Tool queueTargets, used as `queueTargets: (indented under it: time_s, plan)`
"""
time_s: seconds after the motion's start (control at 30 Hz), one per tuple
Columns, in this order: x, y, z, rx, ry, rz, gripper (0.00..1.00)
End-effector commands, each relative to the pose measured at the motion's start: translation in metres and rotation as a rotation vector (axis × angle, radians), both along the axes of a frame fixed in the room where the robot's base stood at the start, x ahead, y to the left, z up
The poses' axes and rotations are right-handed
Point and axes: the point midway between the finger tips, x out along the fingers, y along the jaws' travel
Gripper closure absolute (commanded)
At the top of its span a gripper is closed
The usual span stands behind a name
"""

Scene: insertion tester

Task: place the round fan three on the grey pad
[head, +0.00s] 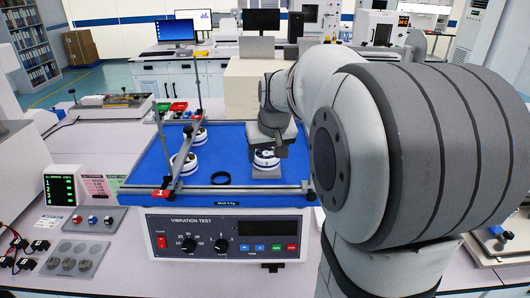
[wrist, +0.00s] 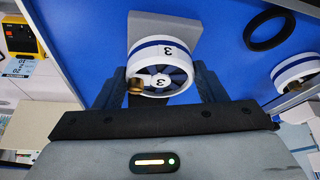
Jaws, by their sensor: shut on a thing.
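The round fan three (wrist: 163,55), white with a blue band and a "3" on its hub and side, sits between the two dark fingers of my gripper (wrist: 166,88), which is shut on it. In the head view the fan (head: 266,161) is low over the blue plate, under my gripper (head: 267,149). The grey pad (wrist: 187,24) shows behind and beside the fan in the wrist view. In the head view a strip of the pad (head: 266,175) shows just below the fan. I cannot tell whether the fan touches the pad.
Two similar fans stand on the left of the blue plate, one nearer (head: 184,164) and one farther (head: 195,136). A black ring (head: 220,178) lies left of the pad. Metal posts and a bar (head: 178,165) run along the plate's left side. The vibration test panel (head: 226,238) is in front.

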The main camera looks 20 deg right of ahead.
Motion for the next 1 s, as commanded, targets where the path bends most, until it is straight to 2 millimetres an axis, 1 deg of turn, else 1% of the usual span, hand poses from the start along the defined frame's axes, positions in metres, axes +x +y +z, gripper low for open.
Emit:
queueTargets:
  time_s: [0.03,0.07,0.3,0.53,0.67,0.77,1.0]
  plan:
    - [0.0,0.0,-0.003,0.0,0.0,0.0,0.61]
    - [0.0,0.0,-0.002,0.0,0.0,0.0,0.34]
    - [0.0,0.0,-0.002,0.0,0.0,0.001,0.14]
    - [0.0,0.001,-0.001,0.001,0.0,0.001,0.14]
    - [-0.001,0.001,0.005,0.0,-0.002,0.002,0.14]
    - [-0.006,0.002,0.02,-0.001,-0.005,0.002,0.14]
    - [-0.026,0.005,0.068,-0.001,-0.005,0.002,0.14]
